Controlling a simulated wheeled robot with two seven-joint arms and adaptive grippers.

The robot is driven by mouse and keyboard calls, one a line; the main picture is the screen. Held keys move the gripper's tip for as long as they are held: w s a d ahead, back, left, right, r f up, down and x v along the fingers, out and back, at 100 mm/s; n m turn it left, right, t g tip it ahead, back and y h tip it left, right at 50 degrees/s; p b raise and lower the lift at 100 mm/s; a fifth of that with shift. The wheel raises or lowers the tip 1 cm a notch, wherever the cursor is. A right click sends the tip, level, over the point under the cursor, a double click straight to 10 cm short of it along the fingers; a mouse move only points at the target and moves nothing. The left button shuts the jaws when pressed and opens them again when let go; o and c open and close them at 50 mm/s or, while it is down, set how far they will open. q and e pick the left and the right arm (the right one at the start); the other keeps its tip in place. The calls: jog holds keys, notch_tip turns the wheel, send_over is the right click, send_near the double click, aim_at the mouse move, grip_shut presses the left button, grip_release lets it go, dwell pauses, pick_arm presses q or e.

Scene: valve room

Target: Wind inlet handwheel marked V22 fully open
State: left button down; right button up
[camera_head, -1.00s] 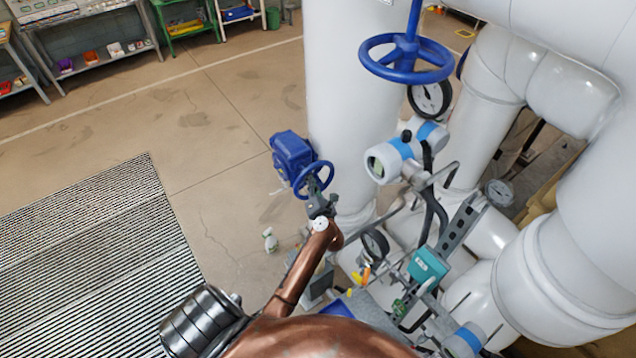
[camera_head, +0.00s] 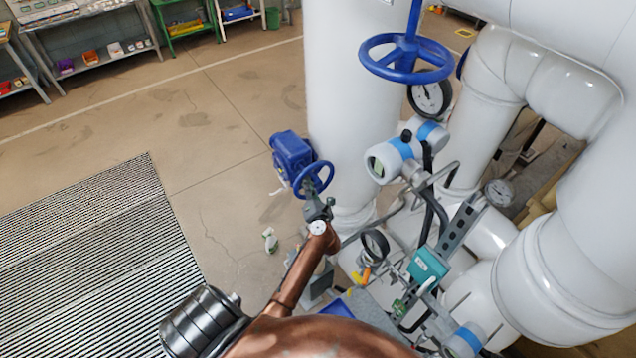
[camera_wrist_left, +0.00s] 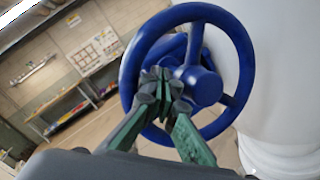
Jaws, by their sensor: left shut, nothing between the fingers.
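A small blue handwheel (camera_head: 331,179) stands on a blue actuator box (camera_head: 291,152) beside the big white pipe. In the left wrist view the handwheel (camera_wrist_left: 244,72) fills the middle, with its hub and spokes facing the camera. My left gripper (camera_head: 317,207) is just below the wheel in the head view. In the wrist view its dark green fingers (camera_wrist_left: 161,88) are shut and empty, their tips in front of the wheel's left half, near the hub. I cannot tell whether they touch it. No V22 mark is readable. My right gripper is not in view.
A larger blue handwheel (camera_head: 405,77) is higher up, to the right. A gauge (camera_head: 430,97), a transmitter (camera_head: 388,160), a teal box (camera_head: 428,266) and white pipes crowd the right side. Open floor (camera_head: 215,160) and a striped grating (camera_head: 90,265) lie left.

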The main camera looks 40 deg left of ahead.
pick_arm(q)
jog(key=shift+s+a+f+b, duration=0.15)
jog(key=shift+s+f, duration=0.1)
jog(key=shift+f, duration=0.15)
jog(key=shift+s+f+b, duration=0.15)
jog(key=shift+s+f, duration=0.1)
jog(key=shift+f, duration=0.15)
jog(key=shift+s+a+f+b, duration=0.15)
jog(key=shift+f+b, duration=0.35)
jog(key=shift+f, duration=0.4)
